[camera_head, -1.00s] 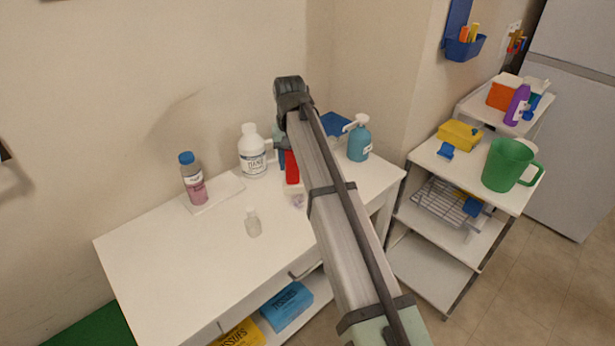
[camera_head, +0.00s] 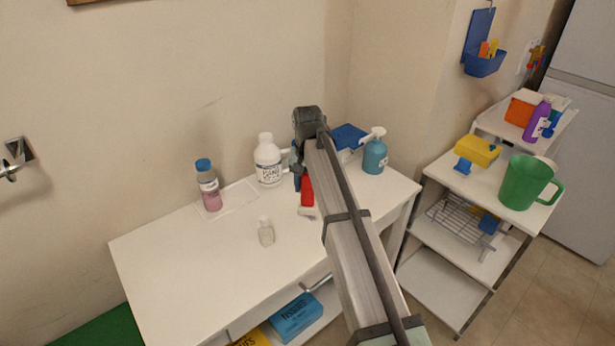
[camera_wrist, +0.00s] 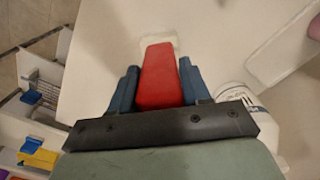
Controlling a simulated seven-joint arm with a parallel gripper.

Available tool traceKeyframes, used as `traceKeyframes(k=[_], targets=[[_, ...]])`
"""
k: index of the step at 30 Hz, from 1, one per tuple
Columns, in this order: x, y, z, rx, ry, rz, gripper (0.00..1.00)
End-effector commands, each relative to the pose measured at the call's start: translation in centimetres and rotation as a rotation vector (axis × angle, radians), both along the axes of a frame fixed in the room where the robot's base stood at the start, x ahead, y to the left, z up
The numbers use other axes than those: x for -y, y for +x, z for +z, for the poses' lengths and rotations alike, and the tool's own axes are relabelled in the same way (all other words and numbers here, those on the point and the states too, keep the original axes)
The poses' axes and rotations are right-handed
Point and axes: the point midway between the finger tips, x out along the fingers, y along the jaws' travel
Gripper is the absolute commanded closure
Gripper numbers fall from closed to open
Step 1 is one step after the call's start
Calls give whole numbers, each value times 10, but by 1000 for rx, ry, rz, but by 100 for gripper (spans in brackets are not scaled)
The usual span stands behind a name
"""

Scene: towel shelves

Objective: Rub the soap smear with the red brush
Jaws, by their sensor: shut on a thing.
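The red brush (camera_wrist: 160,78) is held between the two blue fingers of my gripper (camera_wrist: 158,70) in the wrist view. In the head view the red brush (camera_head: 307,190) shows below my gripper (camera_head: 300,180), over the right part of the white tabletop (camera_head: 215,285). A pale cream end shows past the red part in both views, at or just above the tabletop; I cannot tell whether it touches. I cannot make out the soap smear clearly; the brush and my arm may hide it.
A white bottle (camera_head: 268,162), a pink bottle with a blue cap (camera_head: 208,188) and a small clear bottle (camera_head: 266,232) stand left of my gripper. A teal pump bottle (camera_head: 375,155) stands right. A cart with a green jug (camera_head: 527,182) is beyond. The front left tabletop is clear.

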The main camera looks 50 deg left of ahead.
Motion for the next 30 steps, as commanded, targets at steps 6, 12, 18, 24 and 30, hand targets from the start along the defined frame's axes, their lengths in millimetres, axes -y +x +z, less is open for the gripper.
traceKeyframes(k=[6,12,18,24,30], targets=[[0,0,-20,0,0,0,84],[-1,14,-29,0,0,0,84],[-1,33,-30,0,0,-1,84],[-1,51,-30,0,0,-1,84],[-1,69,-30,0,0,-1,84]])
